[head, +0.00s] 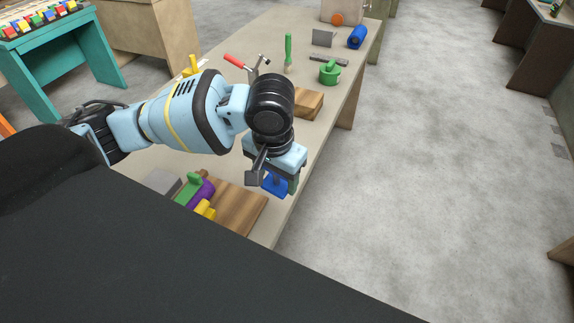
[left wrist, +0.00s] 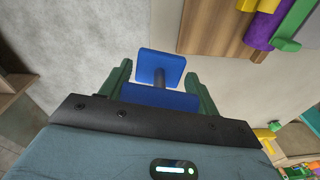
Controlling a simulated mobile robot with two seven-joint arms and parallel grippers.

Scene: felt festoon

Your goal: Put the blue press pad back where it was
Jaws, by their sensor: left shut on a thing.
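The blue press pad (head: 274,185) is at my left gripper (head: 281,175), over the front edge of the workbench in the head view. In the left wrist view the blue press pad (left wrist: 160,65) shows as two blue plates joined by a short dark stem. The green fingers of my left gripper (left wrist: 157,88) stand on either side of it, shut on it. The pad appears held above the bench, to the right of the wooden board (head: 240,212). My right gripper is not in view.
The board, also in the left wrist view (left wrist: 205,28), has purple (head: 202,190), green (head: 187,190) and yellow (head: 205,209) pieces at its left. A wooden block (head: 309,103), green pot (head: 330,72), red-handled tool (head: 235,61) and blue roll (head: 357,37) stand farther along the bench.

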